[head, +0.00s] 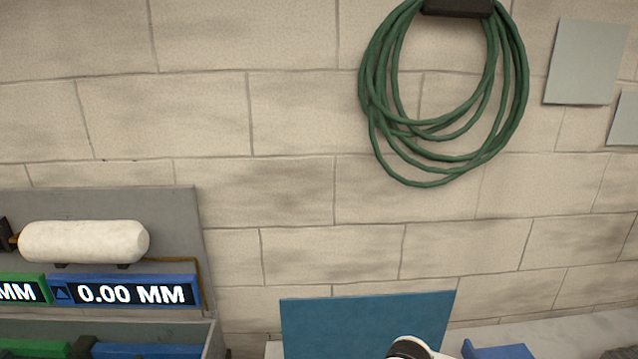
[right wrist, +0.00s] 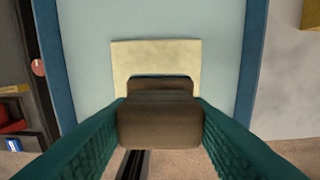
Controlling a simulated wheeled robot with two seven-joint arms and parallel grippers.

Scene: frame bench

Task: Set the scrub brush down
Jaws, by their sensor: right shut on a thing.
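My right gripper (right wrist: 160,112) shows in the right wrist view, its two teal ribbed fingers shut on the sides of a brown block, which I take to be the scrub brush (right wrist: 160,128). A cream, flat-looking piece (right wrist: 155,55) shows just beyond the block; I cannot tell whether it is part of the brush or lies on the surface behind. Beyond is a pale blue-grey surface (right wrist: 90,75) with darker blue edges. I cannot tell whether the brush touches it. The brush is not recognisable in the head view, and my left gripper is not in view.
In the head view, a blue panel (head: 365,315) stands at the bottom centre against a block wall with a green hose (head: 385,100). A grey unit (head: 170,215) with a white cylinder (head: 85,241) and a 0.00 MM display (head: 130,293) is at the left.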

